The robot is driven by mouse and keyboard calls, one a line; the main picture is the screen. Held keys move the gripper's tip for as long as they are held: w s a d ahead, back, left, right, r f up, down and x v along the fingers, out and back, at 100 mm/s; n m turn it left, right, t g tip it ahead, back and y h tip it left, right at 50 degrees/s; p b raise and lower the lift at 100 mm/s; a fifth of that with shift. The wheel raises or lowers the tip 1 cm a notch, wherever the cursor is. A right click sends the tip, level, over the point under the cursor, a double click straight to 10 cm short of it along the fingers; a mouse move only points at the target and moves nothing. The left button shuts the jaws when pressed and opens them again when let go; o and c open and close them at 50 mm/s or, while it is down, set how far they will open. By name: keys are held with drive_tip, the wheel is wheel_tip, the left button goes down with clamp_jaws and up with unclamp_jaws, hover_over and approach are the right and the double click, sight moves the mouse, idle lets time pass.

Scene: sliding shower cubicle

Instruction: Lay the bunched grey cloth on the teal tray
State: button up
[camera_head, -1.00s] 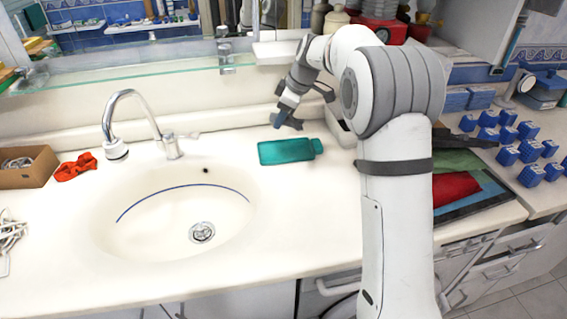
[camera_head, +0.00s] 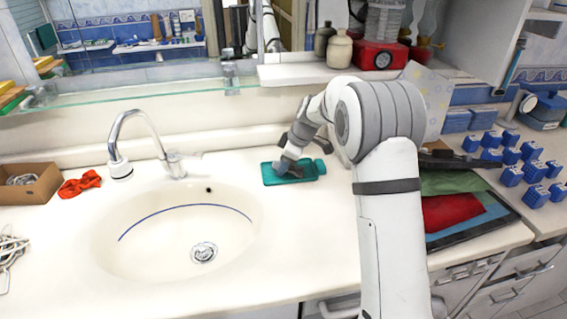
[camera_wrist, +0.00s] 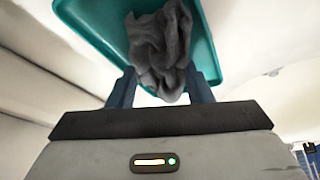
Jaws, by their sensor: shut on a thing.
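The teal tray (camera_head: 312,170) lies flat on the white counter, right of the basin, with its narrow handle end to the right. My gripper (camera_head: 284,172) is low over the tray's left part. In the wrist view my gripper (camera_wrist: 163,88) is shut on the bunched grey cloth (camera_wrist: 160,45), which lies over the teal tray (camera_wrist: 92,22). The cloth (camera_head: 289,170) shows only as a small dark grey patch in the head view. I cannot tell whether it touches the tray.
The basin (camera_head: 150,235) and tap (camera_head: 140,135) are to the left. An orange-red cloth (camera_head: 80,184) and a cardboard box (camera_head: 28,185) lie farther left. Folded cloths (camera_head: 452,212) and several blue blocks (camera_head: 512,155) are right of my arm. The counter in front of the tray is clear.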

sight(298, 168)
drive_tip(key=shift+f, duration=0.1)
drive_tip(key=o, duration=0.7)
drive_tip(key=v, duration=1.1)
drive_tip(key=s+d+r+m+h, duration=0.1)
drive_tip(key=s+d+r+m, duration=0.15)
drive_tip(key=s, duration=0.35)
drive_tip(key=s+d+r+m, duration=0.1)
drive_tip(key=s+d+m, duration=0.15)
drive_tip(key=s, duration=0.35)
drive_tip(key=s+d+f+m+h, duration=0.1)
drive_tip(key=s+d+f+m, duration=0.1)
drive_tip(key=s, duration=0.6)
drive_tip(key=s+d+f+m+h, duration=0.1)
drive_tip(key=s+m, duration=0.3)
drive_tip(key=s, duration=0.4)
drive_tip(key=s+d+f+m+h, duration=0.1)
drive_tip(key=s+m, duration=0.3)
drive_tip(key=s, duration=0.4)
drive_tip(key=shift+s+d+f, duration=0.15)
drive_tip(key=shift+d+f, duration=0.65)
drive_tip(key=shift+d, duration=0.05)
